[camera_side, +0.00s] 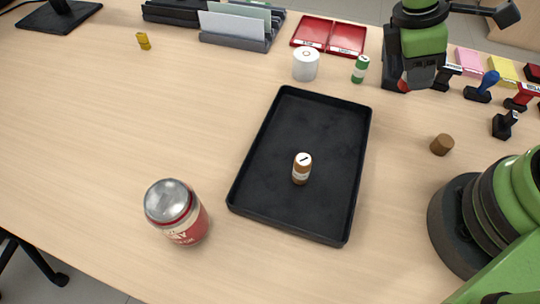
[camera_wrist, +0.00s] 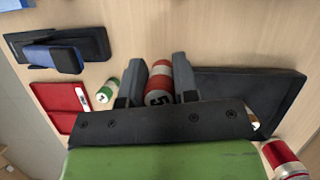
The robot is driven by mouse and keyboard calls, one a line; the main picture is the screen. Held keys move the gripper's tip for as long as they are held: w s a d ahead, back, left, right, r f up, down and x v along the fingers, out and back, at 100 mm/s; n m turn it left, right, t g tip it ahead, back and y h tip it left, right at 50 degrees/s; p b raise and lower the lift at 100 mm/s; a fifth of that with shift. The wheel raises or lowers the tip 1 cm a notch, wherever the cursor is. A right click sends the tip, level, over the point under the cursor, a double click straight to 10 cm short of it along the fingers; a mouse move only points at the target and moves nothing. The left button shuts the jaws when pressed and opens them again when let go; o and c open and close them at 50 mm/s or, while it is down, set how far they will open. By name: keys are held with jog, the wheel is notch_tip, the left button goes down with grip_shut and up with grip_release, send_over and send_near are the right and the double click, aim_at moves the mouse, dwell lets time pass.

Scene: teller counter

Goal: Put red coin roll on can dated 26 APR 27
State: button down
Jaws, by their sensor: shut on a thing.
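My gripper (camera_side: 405,84) is at the back right in the side view, shut on the red coin roll (camera_side: 404,87). In the wrist view the red roll (camera_wrist: 158,82), with a white band and a dark "5", sits between the two grey fingers (camera_wrist: 157,88). Its height above the counter is hard to judge. A can (camera_side: 178,212) with a silver top and a red and cream label stands upright at the front left, far from my gripper. Its date is not readable. The can also shows at the lower right of the wrist view (camera_wrist: 285,160).
A black tray (camera_side: 260,150) lies mid-counter, with a brown coin roll (camera_side: 301,168) standing in it. Stamps (camera_side: 482,87) and a brown stub (camera_side: 442,144) are at right. The left counter is mostly clear.

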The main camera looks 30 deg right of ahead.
jog(key=w+a+r+m+g+y, duration=0.1)
jog(key=w+a+m, duration=0.25)
jog(key=a, duration=0.25)
jog(key=w+a+m+g+y, duration=0.1)
jog(key=w+a+m, duration=0.2)
jog(key=a+m, duration=0.15)
notch_tip(320, 180, up, 10)
jog(key=m+t+y, duration=0.2)
jog(key=m+y, duration=0.4)
jog(key=m, duration=0.8)
send_over(152, 212)
jog(key=d, duration=0.2)
jog(key=shift+m+h, duration=0.3)
jog(key=f, duration=0.9)
jog(key=shift+w+a+f, duration=0.25)
jog(key=shift+w, duration=0.15)
jog(key=shift+f, duration=0.1)
jog(key=c, duration=0.9)
grip_release()
